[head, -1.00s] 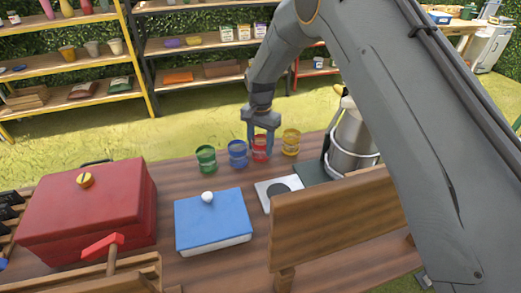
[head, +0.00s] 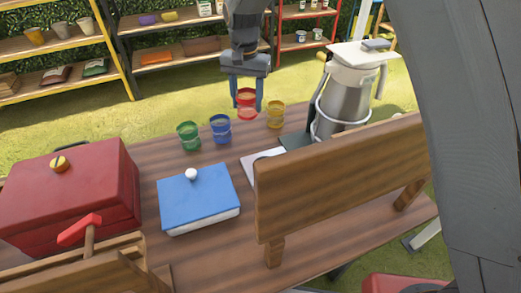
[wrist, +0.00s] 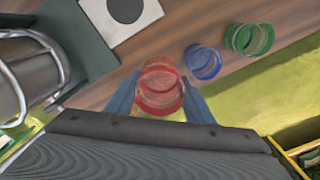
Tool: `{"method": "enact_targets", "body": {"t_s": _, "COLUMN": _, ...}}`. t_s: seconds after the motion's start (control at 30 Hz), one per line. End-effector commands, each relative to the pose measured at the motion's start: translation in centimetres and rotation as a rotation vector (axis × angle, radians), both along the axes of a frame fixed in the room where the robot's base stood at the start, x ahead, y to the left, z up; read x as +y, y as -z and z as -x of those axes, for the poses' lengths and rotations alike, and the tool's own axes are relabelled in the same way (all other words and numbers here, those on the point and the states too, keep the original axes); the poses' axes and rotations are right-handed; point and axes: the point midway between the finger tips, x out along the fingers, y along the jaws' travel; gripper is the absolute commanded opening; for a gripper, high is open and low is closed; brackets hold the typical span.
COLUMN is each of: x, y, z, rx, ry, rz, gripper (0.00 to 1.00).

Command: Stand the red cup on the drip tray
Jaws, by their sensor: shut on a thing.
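The red cup (head: 247,111) is held between the two fingers of my gripper (head: 247,104). It looks upright and a little above the table, between the blue and yellow cups in the head view. In the wrist view the red cup (wrist: 159,98) sits between the fingertips, with a finger on each side. A flat dark green plate (head: 297,141), which may be the drip tray, lies at the foot of the metal urn. It also shows in the wrist view (wrist: 84,62). A pale square pad with a dark disc (wrist: 146,20) lies beside it.
The blue cup (head: 220,129), green cup (head: 189,136) and yellow cup (head: 275,114) stand near the red one. The tall metal urn (head: 343,100) rises by the plate. A wooden board (head: 340,185) stands in front of it. A blue box (head: 198,200) and red toolbox (head: 75,200) are left.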

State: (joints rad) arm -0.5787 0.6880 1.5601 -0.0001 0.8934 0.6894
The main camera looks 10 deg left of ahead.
Motion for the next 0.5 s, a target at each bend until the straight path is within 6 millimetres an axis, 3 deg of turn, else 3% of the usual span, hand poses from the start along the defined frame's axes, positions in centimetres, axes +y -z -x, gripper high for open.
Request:
{"method": "enact_targets", "body": {"t_s": 0.1, "x": -2.3, "y": -0.7, "z": 3.6, "rx": 0.001, "ry": -0.148, "rz": 0.001, "gripper": 0.26}}
{"method": "enact_targets", "body": {"t_s": 0.3, "x": -5.7, "y": -1.0, "z": 8.7, "rx": 0.001, "ry": -0.368, "rz": 0.0, "gripper": 0.26}}
{"method": "enact_targets", "body": {"t_s": 0.5, "x": -7.6, "y": -1.0, "z": 11.5, "rx": 0.0, "ry": -0.485, "rz": 0.0, "gripper": 0.26}}
